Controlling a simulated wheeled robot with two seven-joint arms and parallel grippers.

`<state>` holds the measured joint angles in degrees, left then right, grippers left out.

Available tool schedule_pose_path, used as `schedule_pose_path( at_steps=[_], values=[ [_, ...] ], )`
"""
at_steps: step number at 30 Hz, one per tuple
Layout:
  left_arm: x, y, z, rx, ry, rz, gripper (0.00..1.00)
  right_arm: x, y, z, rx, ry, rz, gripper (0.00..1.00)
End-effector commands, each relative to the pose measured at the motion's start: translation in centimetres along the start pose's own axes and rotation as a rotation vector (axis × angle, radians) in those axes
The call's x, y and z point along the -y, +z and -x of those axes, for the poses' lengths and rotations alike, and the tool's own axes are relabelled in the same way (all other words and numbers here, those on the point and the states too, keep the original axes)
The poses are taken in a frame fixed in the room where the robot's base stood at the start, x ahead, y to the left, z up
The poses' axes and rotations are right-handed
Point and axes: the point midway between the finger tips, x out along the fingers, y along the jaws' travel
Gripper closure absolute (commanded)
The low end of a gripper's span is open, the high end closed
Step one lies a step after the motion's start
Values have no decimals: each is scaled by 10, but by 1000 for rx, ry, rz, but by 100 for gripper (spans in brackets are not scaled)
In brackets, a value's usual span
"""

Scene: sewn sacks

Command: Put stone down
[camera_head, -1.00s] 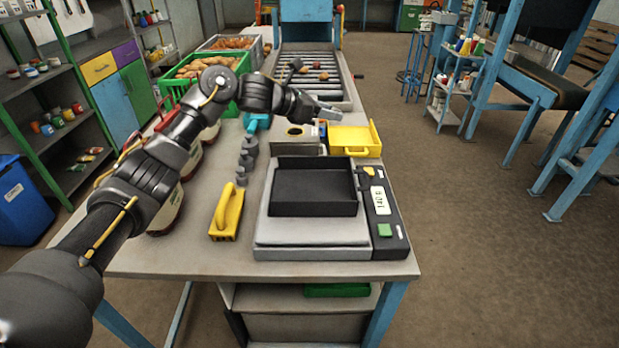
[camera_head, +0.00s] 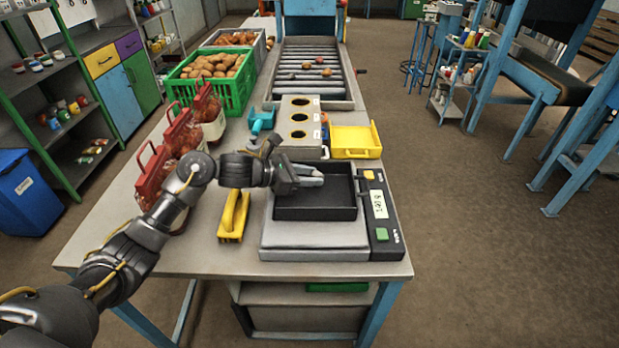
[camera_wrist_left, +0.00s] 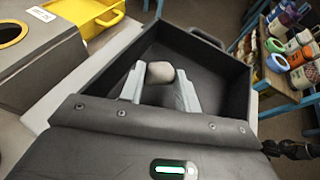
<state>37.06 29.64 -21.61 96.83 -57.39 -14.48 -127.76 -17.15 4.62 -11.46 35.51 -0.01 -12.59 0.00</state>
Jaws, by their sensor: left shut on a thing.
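My left gripper (camera_head: 312,175) reaches in from the left over the black tray (camera_head: 318,213) on the scale. In the left wrist view its two pale fingers (camera_wrist_left: 160,86) are shut on a rounded grey-beige stone (camera_wrist_left: 160,73). The stone is over the tray's inside; I cannot tell whether it touches the tray floor (camera_wrist_left: 205,65). In the head view the fingers hide the stone. The scale (camera_head: 315,243) has a display panel at its right.
A yellow-handled tool (camera_head: 232,217) lies left of the scale. A grey block with round holes (camera_head: 299,118) and a yellow bin (camera_head: 354,141) stand behind.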

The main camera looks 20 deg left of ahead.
Motion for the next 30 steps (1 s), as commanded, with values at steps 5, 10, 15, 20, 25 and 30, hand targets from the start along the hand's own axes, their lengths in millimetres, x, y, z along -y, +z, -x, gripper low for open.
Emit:
schedule_pose_path(
  at_steps=[5, 10, 15, 20, 25, 30],
  values=[
    [0, -14, -6, 2, -1, 3, 90, 0, 0, 14, 2, -1, 0, 64],
    [0, -16, -7, 2, 0, -1, 90, 0, 0, 13, 2, -1, 0, 64],
    [0, -19, -8, 2, 0, -1, 90, 0, 0, 10, 2, -1, 0, 64],
    [0, -18, -8, 1, -1, 0, 57, 1, 0, 9, 2, -1, 0, 64],
    [0, -18, -8, 1, -1, 0, 46, 1, 0, 9, 2, -1, 0, 64],
    [0, -18, -8, 1, 0, 0, 46, 1, 0, 9, 1, -1, 0, 64]
  ],
)
